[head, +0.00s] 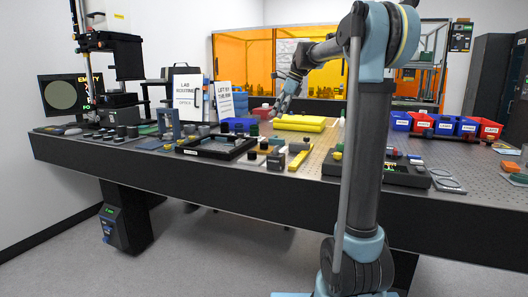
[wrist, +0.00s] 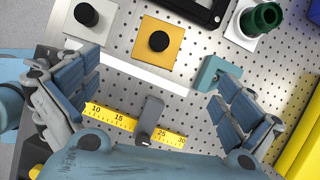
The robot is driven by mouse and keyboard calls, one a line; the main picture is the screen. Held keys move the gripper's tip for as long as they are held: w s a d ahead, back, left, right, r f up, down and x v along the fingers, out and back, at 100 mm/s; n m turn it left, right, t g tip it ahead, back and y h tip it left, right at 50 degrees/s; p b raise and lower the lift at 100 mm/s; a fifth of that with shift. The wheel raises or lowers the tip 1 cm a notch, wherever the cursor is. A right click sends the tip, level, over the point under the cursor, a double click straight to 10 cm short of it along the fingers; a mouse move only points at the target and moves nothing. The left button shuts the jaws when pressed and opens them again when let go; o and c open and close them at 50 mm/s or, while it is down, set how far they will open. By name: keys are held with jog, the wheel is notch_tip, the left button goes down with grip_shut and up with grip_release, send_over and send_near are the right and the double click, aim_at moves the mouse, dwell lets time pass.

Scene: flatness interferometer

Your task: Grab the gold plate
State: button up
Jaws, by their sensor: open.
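The gold plate (wrist: 176,54) is a flat square with a black round knob (wrist: 159,41) on top. It lies on the perforated table top in the upper middle of the wrist view. My gripper (wrist: 155,72) is open and empty, its two fingers spread wide apart. In the wrist picture the plate shows just above and between the fingertips. In the head view my gripper (head: 281,104) is up over the table, pointing down and to the left. The plate is small and crowded by other parts there, so I cannot pick it out surely.
A yellow ruler (wrist: 100,112) with a grey block (wrist: 149,116) across it lies below the plate. A white strip (wrist: 135,71) runs close by. A teal bracket (wrist: 212,72), a green cylinder (wrist: 258,20) and another black knob (wrist: 86,14) are nearby. Yellow bars (head: 300,124) lie behind.

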aim_at(264, 144)
jog(key=x, duration=1.5)
jog(key=shift+f, duration=0.3)
jog(key=shift+s+a, duration=0.1)
jog(key=c, duration=1.4)
